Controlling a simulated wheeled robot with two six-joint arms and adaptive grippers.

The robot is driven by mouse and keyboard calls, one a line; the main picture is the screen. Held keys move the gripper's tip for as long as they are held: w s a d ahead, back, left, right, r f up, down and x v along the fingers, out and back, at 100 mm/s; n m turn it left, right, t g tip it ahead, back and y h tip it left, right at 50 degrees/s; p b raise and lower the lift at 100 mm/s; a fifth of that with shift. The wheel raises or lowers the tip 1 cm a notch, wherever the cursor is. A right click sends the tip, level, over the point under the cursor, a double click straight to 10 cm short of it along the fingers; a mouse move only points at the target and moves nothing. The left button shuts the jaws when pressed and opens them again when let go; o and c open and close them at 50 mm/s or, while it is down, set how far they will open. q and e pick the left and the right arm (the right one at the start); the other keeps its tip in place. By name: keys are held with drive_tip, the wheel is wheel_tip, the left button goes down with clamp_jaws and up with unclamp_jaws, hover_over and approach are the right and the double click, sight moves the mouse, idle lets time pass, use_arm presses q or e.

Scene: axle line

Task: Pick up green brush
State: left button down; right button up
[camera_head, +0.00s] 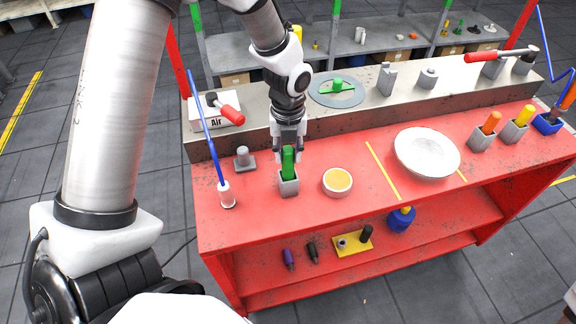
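The green brush (289,162) stands upright in a small grey holder (288,186) on the red bench, left of the middle. My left gripper (288,156) points down from above, with its fingers on either side of the brush's green handle. The fingers look spread a little wider than the handle, and I see no clear contact. The lower part of the brush is hidden in the holder. My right gripper is not in view.
The red bench top (238,224) also carries a round yellow-filled dish (337,181), a white plate (427,152), a white bottle with a blue tube (227,195) and a grey block (244,160). Orange (490,124) and yellow (523,116) handled brushes stand at the right. A raised metal shelf (350,112) runs behind.

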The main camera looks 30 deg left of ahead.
use_arm(q)
drive_tip(key=shift+w, duration=0.1)
drive_tip(key=shift+w+r, duration=0.1)
drive_tip(key=shift+r, duration=0.3)
wheel_tip(320, 180, up, 9)
drive_tip(key=shift+r+b, duration=0.1)
drive_tip(key=shift+b, duration=0.55)
drive_tip(key=shift+a, duration=0.1)
idle(1.7)
